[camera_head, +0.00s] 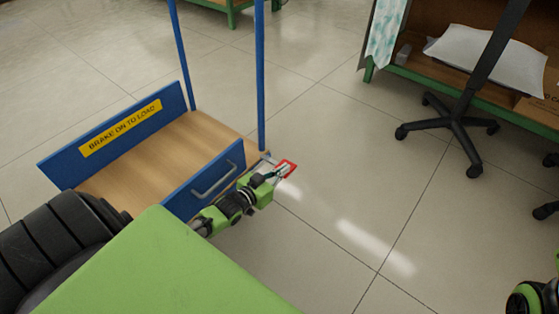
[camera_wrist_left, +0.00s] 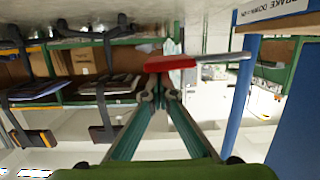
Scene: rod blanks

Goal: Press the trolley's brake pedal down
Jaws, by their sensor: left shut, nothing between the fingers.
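The trolley has a wooden deck (camera_head: 150,165), blue end panels and blue posts (camera_head: 261,80). Its red brake pedal (camera_head: 287,168) sticks out at the deck's right corner, beside a post foot. The pedal also shows in the left wrist view (camera_wrist_left: 170,63), on a grey lever (camera_wrist_left: 222,58). My left gripper (camera_head: 279,173) is shut and empty, with its tips right at the pedal. In the left wrist view the fingertips (camera_wrist_left: 160,92) meet close to the pedal's red edge; I cannot tell whether they touch. My right gripper is not in view.
A grey handle (camera_head: 213,180) is on the near blue panel, close to my left arm. A yellow label (camera_head: 120,128) reads "BRAKE ON TO LOAD". An office chair (camera_head: 460,135) and a green-framed shelf (camera_head: 480,100) stand at right. The tiled floor (camera_head: 350,190) between is clear.

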